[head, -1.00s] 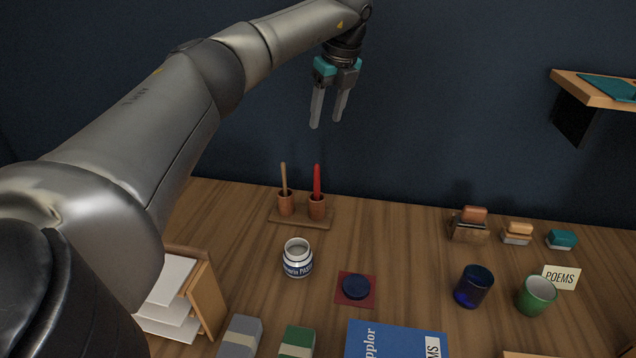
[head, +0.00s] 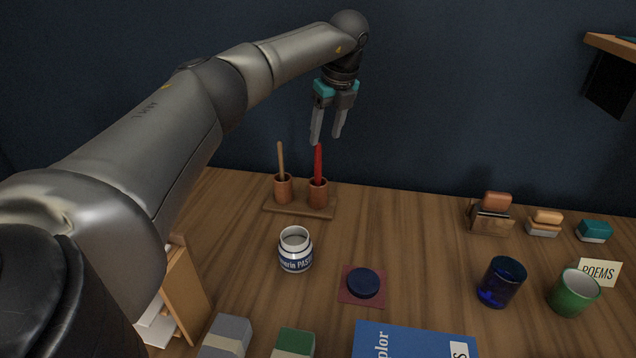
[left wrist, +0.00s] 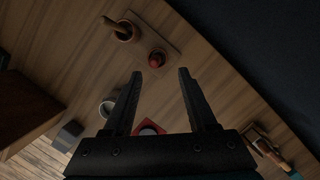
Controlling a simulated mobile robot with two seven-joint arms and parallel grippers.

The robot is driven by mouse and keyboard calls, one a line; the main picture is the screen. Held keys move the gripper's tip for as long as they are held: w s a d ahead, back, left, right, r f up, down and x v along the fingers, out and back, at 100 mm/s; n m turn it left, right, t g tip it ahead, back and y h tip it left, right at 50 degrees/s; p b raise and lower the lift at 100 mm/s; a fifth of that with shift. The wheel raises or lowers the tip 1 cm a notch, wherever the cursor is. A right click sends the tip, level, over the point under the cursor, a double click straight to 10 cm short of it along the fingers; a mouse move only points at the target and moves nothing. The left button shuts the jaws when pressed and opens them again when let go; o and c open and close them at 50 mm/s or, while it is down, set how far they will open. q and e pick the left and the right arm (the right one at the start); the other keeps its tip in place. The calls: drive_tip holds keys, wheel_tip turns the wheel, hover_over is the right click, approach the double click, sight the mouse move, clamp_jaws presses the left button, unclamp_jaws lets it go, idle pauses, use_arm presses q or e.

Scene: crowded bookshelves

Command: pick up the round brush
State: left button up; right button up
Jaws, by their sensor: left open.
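Two handle-like sticks stand in terracotta cups on a small wooden tray (head: 269,208) at the back of the desk. A thin tan stick (head: 281,160) is in the left cup (head: 283,189). A thicker red stick (head: 318,163) is in the right cup (head: 318,193). I cannot tell which is the round brush; any bristles are hidden. My left gripper (head: 326,140) is open and empty, pointing down close to the red stick's top in the head view. In the left wrist view, the red stick (left wrist: 156,59) shows end-on ahead of the open fingers (left wrist: 160,72). My right gripper is not in view.
A white paste jar (head: 295,251) and a dark round dish (head: 364,284) stand in front of the tray. A blue glass (head: 502,283), a green cup (head: 574,293) and small blocks stand to the right. The desk between tray and blocks is clear.

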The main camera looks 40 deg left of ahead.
use_arm(q)
hover_over(316, 168)
drive_tip(key=w, duration=0.1)
wheel_tip(316, 168, down, 5)
drive_tip(key=shift+w+d+f+b, duration=0.25)
drive_tip(key=shift+f+b, duration=0.1)
drive_tip(key=shift+f, duration=0.2)
drive_tip(key=x, duration=0.2)
drive_tip(key=s+b+x, duration=0.1)
drive_tip(key=x, duration=0.1)
drive_tip(key=shift+a+f, duration=0.15)
drive_tip(key=shift+f, duration=0.05)
drive_tip(key=shift+w+a+f, duration=0.1)
drive_tip(key=shift+w+f, duration=0.05)
drive_tip(key=shift+f, duration=0.2)
clamp_jaws()
